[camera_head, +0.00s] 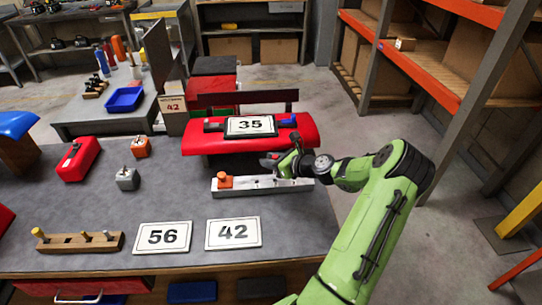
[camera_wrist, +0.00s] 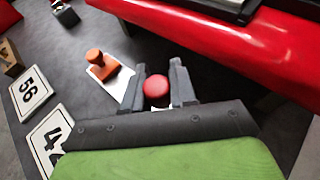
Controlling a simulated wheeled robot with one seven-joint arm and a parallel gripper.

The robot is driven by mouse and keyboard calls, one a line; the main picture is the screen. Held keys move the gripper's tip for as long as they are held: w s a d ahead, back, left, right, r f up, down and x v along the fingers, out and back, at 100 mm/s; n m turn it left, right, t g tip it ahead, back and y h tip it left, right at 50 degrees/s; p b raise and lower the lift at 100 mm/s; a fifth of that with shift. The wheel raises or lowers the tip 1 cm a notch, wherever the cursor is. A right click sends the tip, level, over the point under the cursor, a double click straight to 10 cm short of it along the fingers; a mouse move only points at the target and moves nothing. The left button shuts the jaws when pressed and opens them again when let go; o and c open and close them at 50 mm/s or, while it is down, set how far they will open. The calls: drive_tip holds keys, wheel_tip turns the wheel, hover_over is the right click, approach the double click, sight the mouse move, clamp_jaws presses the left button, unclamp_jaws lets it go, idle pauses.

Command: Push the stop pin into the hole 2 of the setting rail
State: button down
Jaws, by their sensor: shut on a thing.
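The setting rail (camera_head: 262,187) is a pale metal bar lying on the grey bench, with an orange stop (camera_head: 225,182) at its left end. My gripper (camera_head: 283,165) is over the right part of the rail. In the wrist view my gripper (camera_wrist: 158,68) is shut on the stop pin, whose round red head (camera_wrist: 156,87) shows between the fingers. The rail (camera_wrist: 125,84) and the orange stop (camera_wrist: 103,66) show left of the fingers. The pin's shank and the hole under it are hidden, so I cannot tell whether the pin is in a hole.
A red padded stand with a 35 card (camera_head: 250,126) is just behind the rail. Cards 56 (camera_head: 162,238) and 42 (camera_head: 233,233) lie in front. A wooden block with pegs (camera_head: 78,243) is front left. A red box (camera_head: 79,158) and small blocks (camera_head: 127,179) stand left.

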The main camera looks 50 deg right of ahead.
sight(271, 178)
drive_tip(key=shift+f+b, duration=0.3)
drive_tip(key=shift+f, duration=0.65)
drive_tip(key=shift+r+p, duration=0.1)
drive_tip(key=shift+p, duration=0.3)
drive_tip(key=shift+p, duration=0.95)
drive_tip(key=shift+f+b, duration=0.8)
drive_tip(key=shift+f, duration=1.05)
drive_tip(key=c, duration=0.8)
unclamp_jaws()
